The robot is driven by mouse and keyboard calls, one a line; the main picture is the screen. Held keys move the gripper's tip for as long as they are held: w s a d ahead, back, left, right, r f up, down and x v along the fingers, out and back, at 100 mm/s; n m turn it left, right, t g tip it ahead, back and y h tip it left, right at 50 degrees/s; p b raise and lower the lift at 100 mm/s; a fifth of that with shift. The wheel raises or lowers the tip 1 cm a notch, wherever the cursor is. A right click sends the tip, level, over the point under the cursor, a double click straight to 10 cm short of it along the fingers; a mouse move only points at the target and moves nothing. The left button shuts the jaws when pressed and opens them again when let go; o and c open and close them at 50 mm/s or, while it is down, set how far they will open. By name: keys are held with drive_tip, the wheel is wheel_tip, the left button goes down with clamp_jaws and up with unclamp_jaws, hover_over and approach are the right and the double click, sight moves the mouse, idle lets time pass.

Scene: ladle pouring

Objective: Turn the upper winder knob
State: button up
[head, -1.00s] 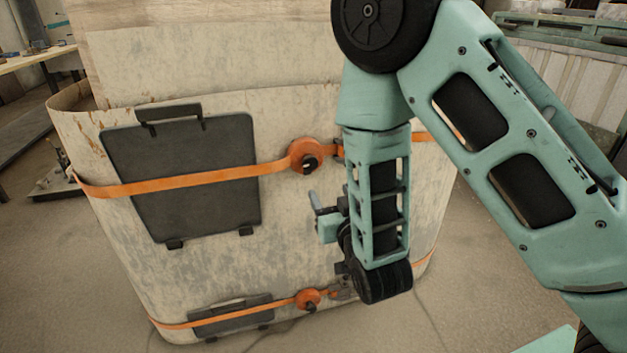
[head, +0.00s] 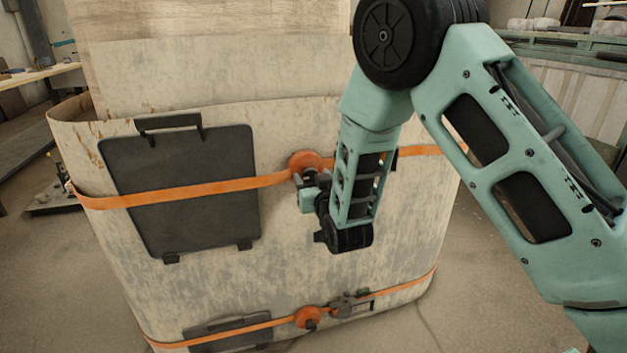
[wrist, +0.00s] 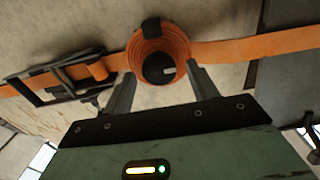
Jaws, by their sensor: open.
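The upper winder (head: 305,157) is a round orange spool of strap on the pale, curved wall. In the wrist view the winder (wrist: 160,42) faces me, with its dark round knob (wrist: 157,70) at its lower middle. My gripper (wrist: 160,74) is open, with one finger on each side of the knob. The fingertips appear near the spool's lower rim; I cannot tell whether they touch it. In the head view my gripper (head: 301,180) is at the upper winder and hides its lower part and knob.
A dark buckle (wrist: 62,80) sits on the upper orange strap (head: 190,193) beside the winder. A dark flat panel (head: 185,195) is under the strap at left. A lower winder (head: 308,317) and its buckle (head: 348,303) are below, with clear wall between.

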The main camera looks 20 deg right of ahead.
drive_tip(key=c, duration=1)
drive_tip(key=shift+o, duration=0.2)
drive_tip(key=shift+f+m, duration=0.1)
drive_tip(key=shift+m, duration=0.2)
